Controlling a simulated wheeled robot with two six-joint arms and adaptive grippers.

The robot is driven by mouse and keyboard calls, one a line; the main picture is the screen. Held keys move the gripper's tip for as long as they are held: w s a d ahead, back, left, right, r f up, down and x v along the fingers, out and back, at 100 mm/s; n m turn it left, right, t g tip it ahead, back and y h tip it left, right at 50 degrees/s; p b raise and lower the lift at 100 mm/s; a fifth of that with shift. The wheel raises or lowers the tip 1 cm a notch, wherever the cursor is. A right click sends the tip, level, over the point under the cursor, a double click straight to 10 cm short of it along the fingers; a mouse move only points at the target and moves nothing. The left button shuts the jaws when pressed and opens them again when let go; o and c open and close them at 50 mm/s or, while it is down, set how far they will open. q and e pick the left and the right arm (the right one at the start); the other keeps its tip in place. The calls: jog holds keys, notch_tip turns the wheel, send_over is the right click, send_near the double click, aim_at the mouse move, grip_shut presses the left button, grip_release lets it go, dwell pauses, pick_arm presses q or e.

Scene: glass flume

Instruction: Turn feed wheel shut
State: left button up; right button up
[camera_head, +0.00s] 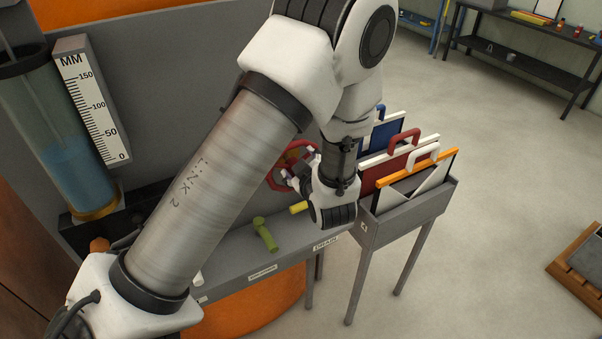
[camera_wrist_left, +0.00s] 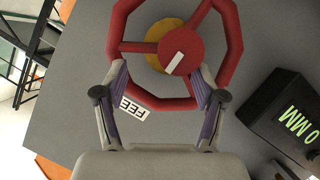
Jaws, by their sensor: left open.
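The red feed wheel (camera_wrist_left: 235,45) fills the upper middle of the left wrist view. It has a red hub with a white mark (camera_wrist_left: 174,64) and a yellow disc partly behind the hub. My open left gripper (camera_wrist_left: 160,82) has its two fingers at the lower left and lower right of the wheel's rim. I cannot tell whether they touch it. A white label (camera_wrist_left: 134,108) reading "FEE" shows below the rim. In the head view the wheel (camera_head: 274,179) is partly hidden behind my left gripper (camera_head: 287,176). My right gripper is out of view.
A black display (camera_wrist_left: 290,118) with green "0 MM" characters sits right of the wheel. A scale (camera_head: 92,100) stands beside a clear cylinder of blue water (camera_head: 72,172). A grey rack (camera_head: 408,218) of handled panels is right of my gripper. Green (camera_head: 265,233) and yellow (camera_head: 298,208) handles lie below.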

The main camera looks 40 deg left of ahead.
pick_arm(q)
jog(key=r, duration=0.7)
jog(key=shift+d, duration=0.2)
jog(key=shift+w+a+f, duration=0.1)
jog(key=shift+a, duration=0.05)
